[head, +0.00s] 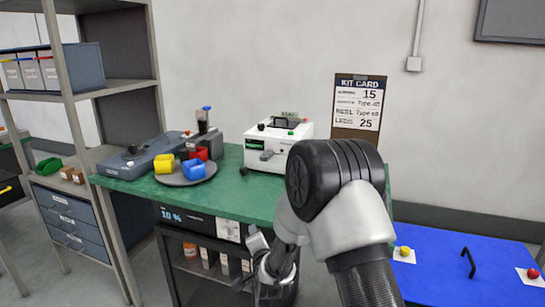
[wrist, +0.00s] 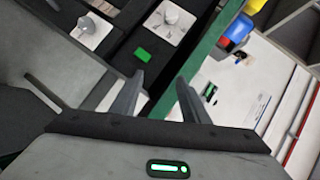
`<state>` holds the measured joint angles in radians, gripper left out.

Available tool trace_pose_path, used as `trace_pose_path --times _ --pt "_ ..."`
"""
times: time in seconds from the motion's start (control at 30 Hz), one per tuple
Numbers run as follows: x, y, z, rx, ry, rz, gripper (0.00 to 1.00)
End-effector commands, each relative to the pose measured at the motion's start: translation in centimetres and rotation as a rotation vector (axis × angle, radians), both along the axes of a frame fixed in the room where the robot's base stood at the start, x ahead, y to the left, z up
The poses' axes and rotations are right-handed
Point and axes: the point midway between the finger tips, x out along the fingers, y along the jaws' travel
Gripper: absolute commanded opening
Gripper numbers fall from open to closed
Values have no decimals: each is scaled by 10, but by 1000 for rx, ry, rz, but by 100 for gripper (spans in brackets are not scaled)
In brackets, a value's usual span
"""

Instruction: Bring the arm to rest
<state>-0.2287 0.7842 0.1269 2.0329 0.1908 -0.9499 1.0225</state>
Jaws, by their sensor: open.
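My gripper (wrist: 161,80) shows in the wrist view with its two grey fingers apart and nothing between them. The green edge of the workbench crosses the picture just beyond the fingers. In the head view my arm reaches in from the lower right, bends at a black elbow joint, and folds down to the wrist at the front of the green-topped bench (head: 228,199). The fingers cannot be made out clearly there.
A white tester (head: 277,142), a grey-blue machine (head: 143,158) and a round tray (head: 185,178) of coloured bins stand on the bench. A kit card (head: 359,104) stands behind my elbow. A blue table (head: 441,275) lies right; shelving (head: 72,120) stands left.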

Motion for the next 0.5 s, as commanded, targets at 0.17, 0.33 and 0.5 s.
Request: trace_pose_path --times 0.17,0.33,0.5 --pt "-16 -27 73 -189 74 79 42" --pt "-64 -62 133 -398 172 175 42" --pt "-136 -102 177 -595 276 278 42"
